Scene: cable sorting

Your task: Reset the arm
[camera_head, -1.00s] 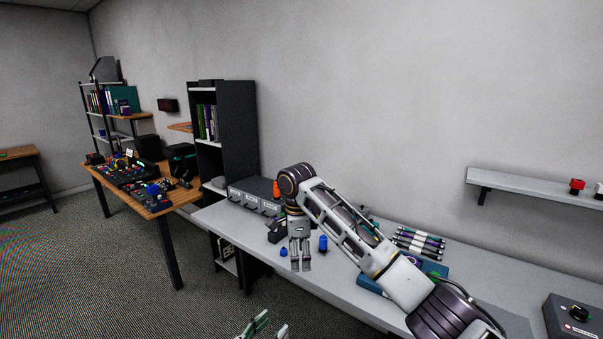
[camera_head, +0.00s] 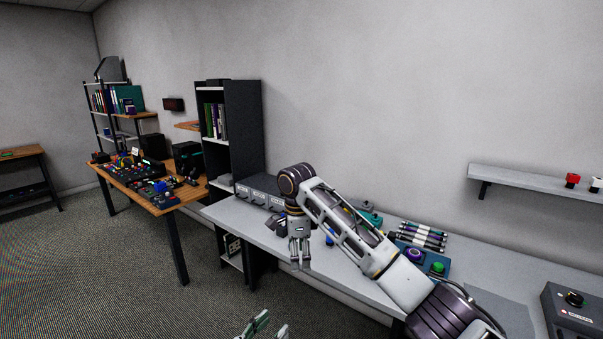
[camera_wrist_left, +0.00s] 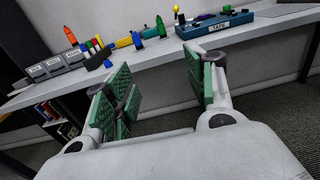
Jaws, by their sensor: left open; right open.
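My right arm crosses the middle of the head view. Its gripper (camera_head: 300,254) points down at the grey workbench's front edge, open with nothing between its fingers. My left gripper (camera_head: 263,329) shows only as fingertips at the bottom edge of the head view, below and in front of the bench. In the left wrist view its green-padded fingers (camera_wrist_left: 165,92) are wide apart and empty, short of the bench edge.
The grey workbench (camera_head: 350,284) carries a labelled sorting box (camera_head: 258,193), striped cylinders (camera_head: 422,238) and a blue panel with buttons (camera_head: 437,268). A dark shelf unit (camera_head: 240,130) and wooden table (camera_head: 158,200) stand left. Carpet (camera_head: 90,285) is clear.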

